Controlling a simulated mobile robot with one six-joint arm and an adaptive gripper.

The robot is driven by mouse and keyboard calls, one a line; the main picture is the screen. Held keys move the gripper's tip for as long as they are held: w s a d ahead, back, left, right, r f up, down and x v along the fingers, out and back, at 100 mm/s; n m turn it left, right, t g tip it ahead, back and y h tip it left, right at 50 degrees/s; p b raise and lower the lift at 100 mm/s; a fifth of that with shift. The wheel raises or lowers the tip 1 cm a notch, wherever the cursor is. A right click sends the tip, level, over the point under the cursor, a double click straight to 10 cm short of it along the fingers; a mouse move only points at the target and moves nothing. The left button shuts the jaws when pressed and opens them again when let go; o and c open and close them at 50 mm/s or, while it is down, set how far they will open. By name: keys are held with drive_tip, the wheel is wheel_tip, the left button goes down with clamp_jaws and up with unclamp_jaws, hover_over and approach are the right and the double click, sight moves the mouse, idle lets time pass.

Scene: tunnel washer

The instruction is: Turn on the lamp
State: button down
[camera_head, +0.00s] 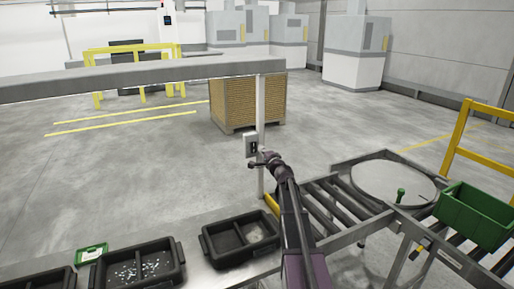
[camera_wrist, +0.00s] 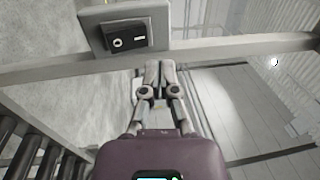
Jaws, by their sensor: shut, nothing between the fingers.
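A black rocker switch (camera_wrist: 128,39) with a white ring mark and a line mark sits on a grey box in the wrist view. In the head view the switch box (camera_head: 251,145) is fixed to a pale upright post (camera_head: 260,108). My gripper (camera_wrist: 159,64) is shut and empty, its fingertips just beside the switch box in the wrist picture. In the head view my gripper (camera_head: 262,159) is close to the switch box, just below it. I cannot tell whether it touches. No lamp is clearly recognisable in either view.
A grey overhead beam (camera_head: 150,73) joins the post. Black trays (camera_head: 238,238) stand on the metal bench below. A roller conveyor with a round turntable (camera_head: 393,182) and a green crate (camera_head: 475,215) is at the right. A large brown crate (camera_head: 247,101) stands behind the post.

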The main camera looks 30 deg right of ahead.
drive_tip(key=s+r+p, duration=0.1)
drive_tip(key=s, duration=0.6)
drive_tip(key=shift+r, duration=0.25)
drive_tip(key=shift+a, duration=0.1)
drive_tip(key=s+a+f+n+g+y+b, duration=0.1)
drive_tip(key=s+a+f+n+g+y, duration=0.25)
drive_tip(key=a, duration=0.55)
drive_tip(key=s+a+f+n+g+y+b, duration=0.1)
drive_tip(key=s+a+f+n+g, duration=0.15)
drive_tip(key=a+f+n, duration=0.45)
drive_tip(key=s+a+f+n+g+y+b, duration=0.1)
drive_tip(key=s+a+f+n+g+y, duration=0.15)
drive_tip(key=a, duration=0.75)
drive_tip(key=s+a+f+n+g+h+b, duration=0.1)
drive_tip(key=s+f+g, duration=0.4)
drive_tip(key=s, duration=0.5)
drive_tip(key=s+a+f+n+g+h+b, duration=0.2)
drive_tip(key=s+a+f+n+g+h, duration=0.2)
drive_tip(key=s+f, duration=0.5)
drive_tip(key=shift+s+f+g+h, duration=0.15)
drive_tip(key=shift+s+g+h, duration=0.2)
drive_tip(key=shift+g+h, duration=0.65)
